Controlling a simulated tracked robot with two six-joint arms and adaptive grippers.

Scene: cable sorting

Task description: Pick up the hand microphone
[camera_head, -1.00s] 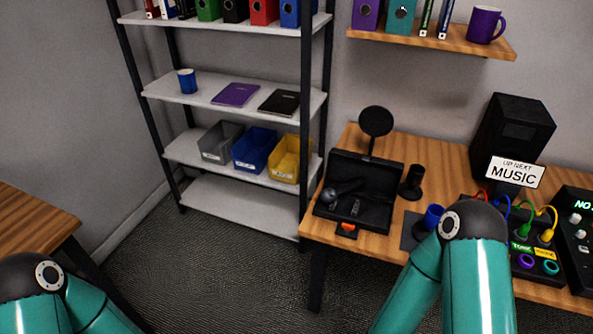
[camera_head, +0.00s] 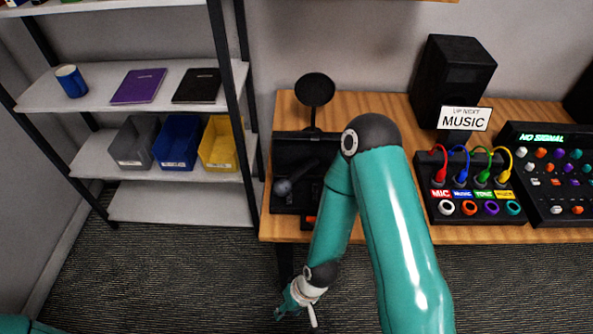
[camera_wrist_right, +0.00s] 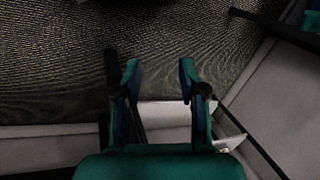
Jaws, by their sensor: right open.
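The hand microphone (camera_head: 293,181), dark with a round grey head, lies in the open black case (camera_head: 284,209) at the left end of the desk. My right arm covers the right part of the case. My right gripper (camera_head: 294,308) hangs low in front of the desk, over the floor, below and apart from the microphone. In the right wrist view its two fingers (camera_wrist_right: 158,75) are spread, with nothing between them but the floor behind. The microphone does not show in that view. My left gripper is out of view.
The wooden desk (camera_head: 480,235) carries a round black disc on a stand (camera_head: 315,90), a speaker (camera_head: 452,80), a cable box (camera_head: 470,205) and a mixer (camera_head: 555,190). A shelf (camera_head: 180,205) with bins stands left. The floor (camera_head: 150,275) is clear.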

